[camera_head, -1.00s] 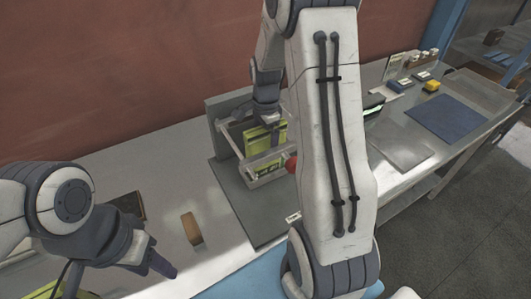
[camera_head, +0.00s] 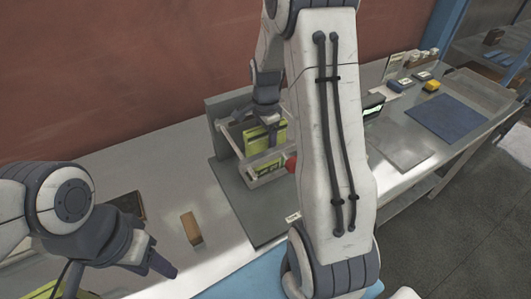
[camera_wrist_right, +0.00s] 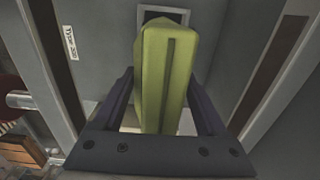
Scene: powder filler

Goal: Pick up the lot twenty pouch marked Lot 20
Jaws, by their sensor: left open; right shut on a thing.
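A yellow-green pouch (camera_head: 257,142) stands upright in the grey filler frame in the head view. My right gripper (camera_head: 270,121) reaches down onto it from above. In the right wrist view the pouch (camera_wrist_right: 166,75) sits between the two dark fingers, and the gripper is shut on it. I cannot read a lot mark on the pouch. Another yellow-green piece (camera_head: 268,169) shows lower down at the front tray of the frame. My left gripper (camera_head: 163,267) is open and empty above the bench at lower left.
The filler's grey base plate (camera_head: 236,205) lies on the pale bench, with a red knob (camera_head: 291,164) at its front. A brown block (camera_head: 191,229) lies to its left. A blue mat (camera_head: 446,118) and a yellow item (camera_head: 431,86) are at right. My right arm hides the bench's middle.

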